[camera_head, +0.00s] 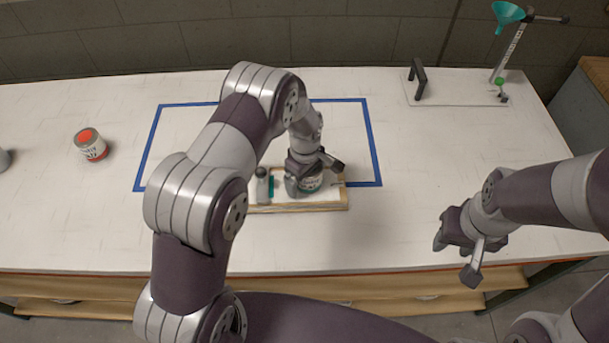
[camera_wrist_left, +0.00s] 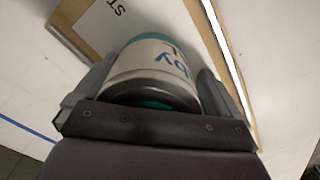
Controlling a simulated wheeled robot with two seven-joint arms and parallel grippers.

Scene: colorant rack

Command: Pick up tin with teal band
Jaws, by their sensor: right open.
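The tin with the teal band (camera_head: 312,183) is on or just above the right part of a small wood-edged tray (camera_head: 300,207). It has a white label with blue writing and shows large in the left wrist view (camera_wrist_left: 155,65). My left gripper (camera_head: 316,178) is over the tin, with one finger close against each side of it. The fingers look shut on the tin. The tin's base and its contact with the tray are hidden. My right gripper (camera_head: 458,256) is open and empty, above the table's front edge at the right.
A small grey and teal item (camera_head: 262,186) stands on the tray left of the tin. A tin with a red band (camera_head: 91,146) stands far left. Blue tape (camera_head: 371,140) outlines a rectangle. A stand with a teal funnel (camera_head: 508,14) is back right. The white table (camera_head: 440,150) is clear between.

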